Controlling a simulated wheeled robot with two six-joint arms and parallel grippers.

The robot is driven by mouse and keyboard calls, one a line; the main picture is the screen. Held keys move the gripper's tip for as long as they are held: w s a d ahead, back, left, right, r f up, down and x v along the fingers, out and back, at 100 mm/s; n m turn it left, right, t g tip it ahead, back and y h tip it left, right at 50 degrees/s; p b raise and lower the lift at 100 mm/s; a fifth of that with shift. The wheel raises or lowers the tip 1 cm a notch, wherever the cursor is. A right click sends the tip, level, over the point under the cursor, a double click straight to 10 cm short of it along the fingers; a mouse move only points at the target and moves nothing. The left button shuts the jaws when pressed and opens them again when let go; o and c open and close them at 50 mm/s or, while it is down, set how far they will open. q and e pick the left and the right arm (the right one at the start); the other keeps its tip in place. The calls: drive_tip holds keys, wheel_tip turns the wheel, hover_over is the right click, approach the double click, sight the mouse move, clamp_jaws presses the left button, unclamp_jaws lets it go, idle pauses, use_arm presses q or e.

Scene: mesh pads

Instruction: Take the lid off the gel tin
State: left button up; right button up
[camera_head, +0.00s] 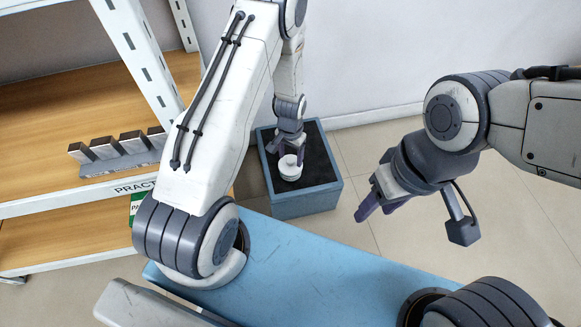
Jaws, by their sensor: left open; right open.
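The gel tin (290,178) is a small round pale tin with a white lid (289,163) on top. It stands on the dark top of a blue box-shaped stand. My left gripper (286,153) is open and points down right over the tin, its fingers close around the back of the lid. I cannot tell whether they touch it. My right gripper (376,212) is open and empty in the air, to the right of the stand.
The blue stand (308,205) has a dark inset top (317,165) with free room around the tin. A shelf unit (75,195) with wooden boards and a row of several grey blocks (115,148) stands at left. A white wall lies behind.

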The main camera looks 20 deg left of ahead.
use_arm(q)
drive_tip(key=shift+f, duration=0.6)
clamp_jaws()
drive_tip(key=shift+r, duration=0.2)
